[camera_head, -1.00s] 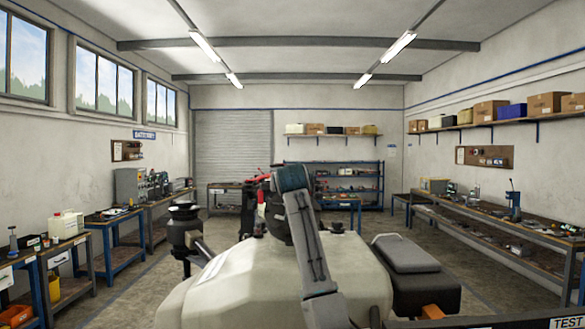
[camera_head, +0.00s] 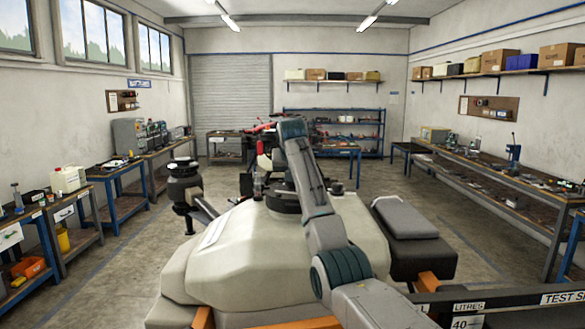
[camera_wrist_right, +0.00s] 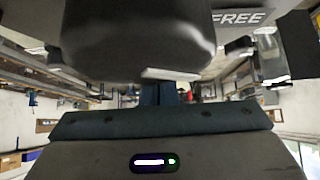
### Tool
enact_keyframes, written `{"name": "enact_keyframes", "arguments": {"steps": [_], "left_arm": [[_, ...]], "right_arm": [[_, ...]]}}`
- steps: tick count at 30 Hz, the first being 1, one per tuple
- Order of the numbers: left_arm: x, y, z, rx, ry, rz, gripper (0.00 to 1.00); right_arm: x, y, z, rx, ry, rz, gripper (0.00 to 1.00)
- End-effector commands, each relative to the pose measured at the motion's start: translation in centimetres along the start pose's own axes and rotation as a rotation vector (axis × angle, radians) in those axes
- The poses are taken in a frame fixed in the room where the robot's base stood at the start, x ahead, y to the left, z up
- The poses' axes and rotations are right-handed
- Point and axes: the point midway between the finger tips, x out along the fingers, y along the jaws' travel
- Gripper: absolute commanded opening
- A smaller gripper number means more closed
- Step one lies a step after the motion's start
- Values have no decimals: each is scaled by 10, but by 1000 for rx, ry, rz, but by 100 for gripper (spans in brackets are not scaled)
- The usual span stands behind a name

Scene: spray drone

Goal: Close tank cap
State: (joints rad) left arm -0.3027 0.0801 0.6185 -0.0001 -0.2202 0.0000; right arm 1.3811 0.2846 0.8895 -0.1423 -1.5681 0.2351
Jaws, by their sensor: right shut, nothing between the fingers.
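The drone's large beige tank (camera_head: 265,250) fills the lower middle of the head view. A dark round fitting (camera_head: 285,200) sits on its top, partly hidden by my right arm; I cannot tell whether it is the cap or the filler neck, or how the cap stands. My right arm reaches forward over the tank, and its wrist hides its fingers in the head view. In the right wrist view my right gripper (camera_wrist_right: 165,93) is shut and empty, below a dark rounded body (camera_wrist_right: 140,40) with a pale edge. My left gripper is not in view.
A black motor unit (camera_head: 185,185) stands out at the tank's left, and a dark padded block (camera_head: 405,218) is at its right. A dark board lettered "LITRES" (camera_head: 468,307) is at lower right. Workbenches (camera_head: 120,190) line the walls, with open floor between them and the drone.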

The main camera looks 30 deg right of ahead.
Motion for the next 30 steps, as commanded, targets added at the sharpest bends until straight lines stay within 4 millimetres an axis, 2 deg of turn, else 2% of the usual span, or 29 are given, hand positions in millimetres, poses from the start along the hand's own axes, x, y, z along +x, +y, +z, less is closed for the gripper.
{"name": "enact_keyframes", "arguments": {"steps": [15,19,23,30], "left_arm": [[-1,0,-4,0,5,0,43],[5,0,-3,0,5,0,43],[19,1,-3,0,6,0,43],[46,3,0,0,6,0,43]], "right_arm": [[3,0,3,-1,-23,1,0],[-1,-1,4,-1,-21,1,0],[-18,-1,4,0,-17,-1,0],[-69,-1,2,1,-13,-2,0]]}}
